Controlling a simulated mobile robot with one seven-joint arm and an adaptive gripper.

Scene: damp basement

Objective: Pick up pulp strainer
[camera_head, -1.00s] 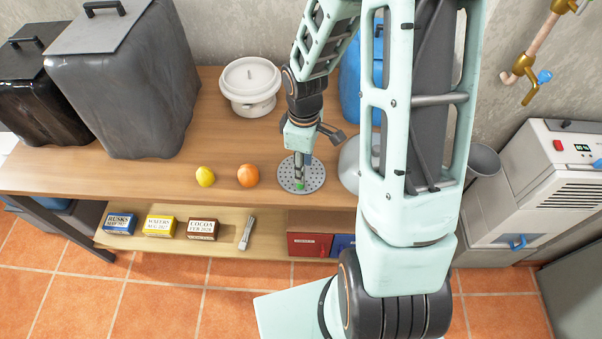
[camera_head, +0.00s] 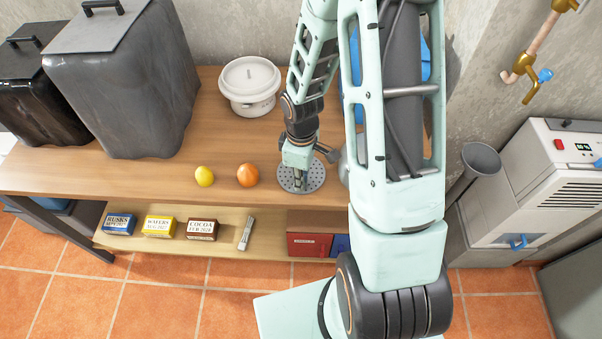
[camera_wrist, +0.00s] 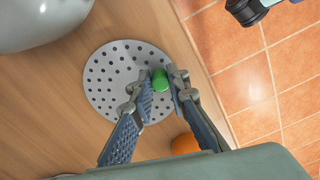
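The pulp strainer (camera_head: 316,178) is a flat grey perforated disc lying on the wooden worktop near its front edge. In the wrist view the strainer (camera_wrist: 110,75) shows a green knob (camera_wrist: 159,80) standing up from it. My gripper (camera_wrist: 161,88) is open, with its fingers on either side of the knob and gaps visible between them. I cannot tell how deep the fingertips reach. In the head view my gripper (camera_head: 299,180) points down over the disc and hides the knob.
An orange (camera_head: 247,175) and a lemon (camera_head: 205,177) sit to the left on the worktop. A white lidded pot (camera_head: 250,87) stands behind. A large grey rounded object (camera_wrist: 40,20) is close to the strainer. The lower shelf holds small boxes (camera_head: 159,226).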

